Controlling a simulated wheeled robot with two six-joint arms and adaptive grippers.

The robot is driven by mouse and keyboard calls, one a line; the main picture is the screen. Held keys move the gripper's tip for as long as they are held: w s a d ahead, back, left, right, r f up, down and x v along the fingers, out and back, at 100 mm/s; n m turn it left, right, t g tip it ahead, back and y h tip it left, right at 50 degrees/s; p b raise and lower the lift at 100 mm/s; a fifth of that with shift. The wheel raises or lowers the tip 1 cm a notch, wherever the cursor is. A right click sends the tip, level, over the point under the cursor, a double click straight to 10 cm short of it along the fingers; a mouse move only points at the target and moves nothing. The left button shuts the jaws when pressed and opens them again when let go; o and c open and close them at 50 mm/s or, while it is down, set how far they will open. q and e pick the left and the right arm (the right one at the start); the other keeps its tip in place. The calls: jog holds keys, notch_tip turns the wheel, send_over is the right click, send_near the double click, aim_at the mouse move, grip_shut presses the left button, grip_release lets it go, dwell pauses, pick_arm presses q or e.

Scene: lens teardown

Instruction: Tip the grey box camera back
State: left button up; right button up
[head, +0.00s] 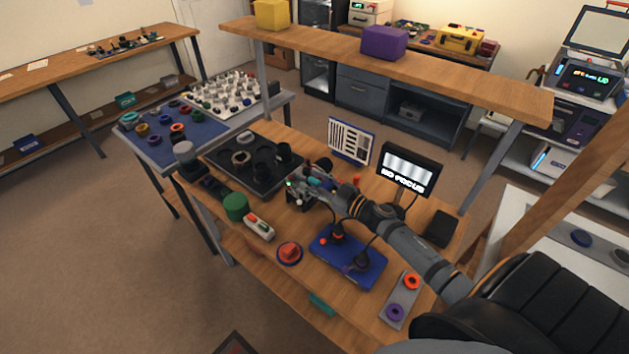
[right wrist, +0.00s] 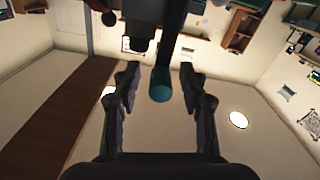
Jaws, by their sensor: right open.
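My right gripper (head: 303,191) reaches in from the right over the wooden workbench, close to the front edge of the black tray. In the right wrist view the gripper (right wrist: 160,78) is open, with its two fingers apart. A dark rod with a teal round end (right wrist: 161,86) shows between the fingers; I cannot tell whether they touch it. A dark grey box-shaped body (right wrist: 140,18) shows just beyond the fingers, at the top; it may be the grey box camera. In the head view the gripper and small parts around it overlap, so the camera cannot be clearly told apart. My left gripper is not in view.
On the workbench are a black tray (head: 232,171) with dark round parts, a green cylinder (head: 235,207), a red round piece (head: 289,253), a blue mat (head: 347,268) and a screen reading "NO FOCUS" (head: 407,171). A wooden shelf (head: 420,72) spans above the back.

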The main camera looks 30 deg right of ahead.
jog(key=shift+s, duration=0.1)
jog(key=shift+c, duration=1)
grip_shut()
jog(key=shift+a, duration=0.1)
